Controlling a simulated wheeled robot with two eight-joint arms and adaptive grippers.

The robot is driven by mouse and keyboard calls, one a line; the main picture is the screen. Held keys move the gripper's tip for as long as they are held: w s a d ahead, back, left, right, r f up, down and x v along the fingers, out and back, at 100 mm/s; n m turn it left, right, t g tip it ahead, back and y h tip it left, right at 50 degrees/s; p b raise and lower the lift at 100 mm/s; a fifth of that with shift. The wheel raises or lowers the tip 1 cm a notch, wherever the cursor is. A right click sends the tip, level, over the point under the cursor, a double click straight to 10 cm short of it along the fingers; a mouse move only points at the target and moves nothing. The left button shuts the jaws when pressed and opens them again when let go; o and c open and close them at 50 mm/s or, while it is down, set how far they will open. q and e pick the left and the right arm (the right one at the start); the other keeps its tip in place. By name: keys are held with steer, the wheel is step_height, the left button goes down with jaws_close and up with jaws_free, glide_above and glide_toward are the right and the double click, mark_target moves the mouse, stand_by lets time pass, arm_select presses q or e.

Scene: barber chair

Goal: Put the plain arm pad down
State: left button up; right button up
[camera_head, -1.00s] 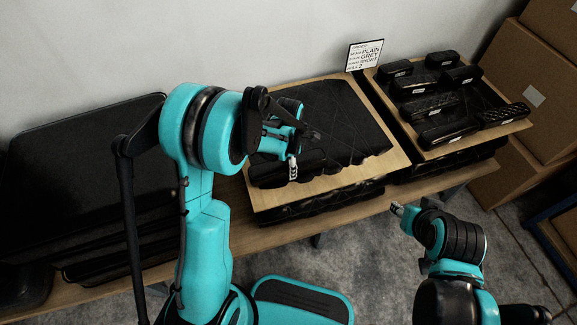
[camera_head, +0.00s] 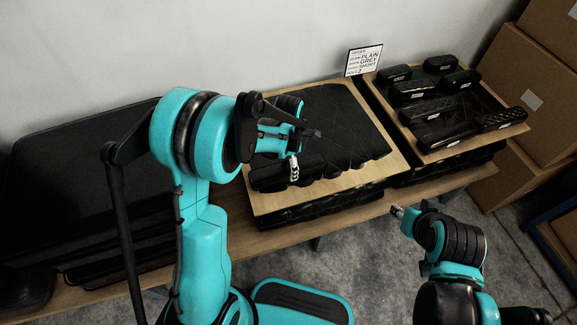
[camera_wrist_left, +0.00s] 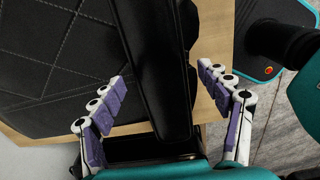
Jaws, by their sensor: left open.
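The plain arm pad (camera_head: 268,178) is a smooth black, long block lying along the front edge of a light wooden board (camera_head: 262,207). My left gripper (camera_head: 292,170) is over it, its far finger partly hidden by the hand in the head view. In the left wrist view the pad (camera_wrist_left: 160,60) runs between the two spread fingers of my left gripper (camera_wrist_left: 162,78), with a gap on each side. My right gripper (camera_head: 399,210) is low at the right, off the bench front; its finger opening is too small to tell.
A black quilted cushion (camera_head: 345,125) lies behind the pad on the board. A second board (camera_head: 480,138) at the right carries several labelled black pads. An order card (camera_head: 363,60) stands behind. Large black cushions (camera_head: 75,165) fill the left; cardboard boxes (camera_head: 535,105) stand right.

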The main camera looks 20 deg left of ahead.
mark_target(288, 167)
arm_select(q)
step_height(288, 167, up, 9)
steer(key=p, duration=0.3)
steer(key=s+a+r+m+t, duration=0.1)
steer(key=s+r+m+t, duration=0.2)
steer(key=s+r+m, duration=0.2)
steer(key=s+a+r+m+t, duration=0.1)
steer(key=s+r+m+t, duration=0.3)
steer(key=s+m, duration=0.7)
step_height(288, 167, up, 2)
steer(key=m, duration=0.8)
steer(key=shift+s+m, duration=0.3)
steer(key=shift+m, duration=0.1)
